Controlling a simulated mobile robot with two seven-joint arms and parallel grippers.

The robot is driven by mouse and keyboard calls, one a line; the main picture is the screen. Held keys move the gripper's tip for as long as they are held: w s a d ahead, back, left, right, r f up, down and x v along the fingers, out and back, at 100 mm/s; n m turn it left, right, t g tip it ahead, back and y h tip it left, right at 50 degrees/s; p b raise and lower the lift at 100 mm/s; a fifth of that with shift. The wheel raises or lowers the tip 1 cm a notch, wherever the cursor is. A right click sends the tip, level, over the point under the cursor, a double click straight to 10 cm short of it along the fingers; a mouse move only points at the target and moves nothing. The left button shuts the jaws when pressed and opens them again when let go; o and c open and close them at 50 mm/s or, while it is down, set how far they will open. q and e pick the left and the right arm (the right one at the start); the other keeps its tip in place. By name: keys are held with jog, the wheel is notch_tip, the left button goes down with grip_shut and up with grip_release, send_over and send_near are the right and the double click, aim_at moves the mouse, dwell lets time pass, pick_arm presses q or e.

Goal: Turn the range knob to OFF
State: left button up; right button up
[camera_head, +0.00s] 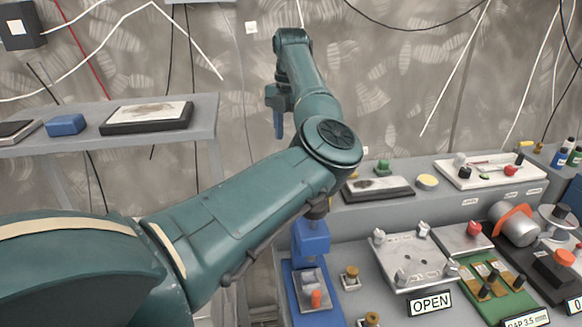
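No part marked as the range knob or OFF can be made out. My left arm crosses the middle of the view and hides part of the bench. Its gripper (278,124) appears small beyond the elbow, pointing down in front of the wall. It is seen nearly edge-on, so its opening cannot be told, and it looks clear of everything. Knob-like parts on the bench include a brass knob (350,274), an orange knob (565,258) and a red knob (474,229). My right gripper is not in view.
A grey bench (345,222) at right holds a blue fixture (312,240), a plate (410,258) by an OPEN sign (430,302), a green board (500,300) and a white tray (487,172). A grey shelf (203,125) stands left. Cables hang along the wall.

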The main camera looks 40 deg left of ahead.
pick_arm(q)
notch_tip(320, 180, down, 10)
jog(key=shift+f+p, duration=0.25)
jog(key=shift+p, duration=0.55)
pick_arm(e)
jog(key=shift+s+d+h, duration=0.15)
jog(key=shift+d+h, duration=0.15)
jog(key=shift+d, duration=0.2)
pick_arm(q)
jog(key=c, duration=1)
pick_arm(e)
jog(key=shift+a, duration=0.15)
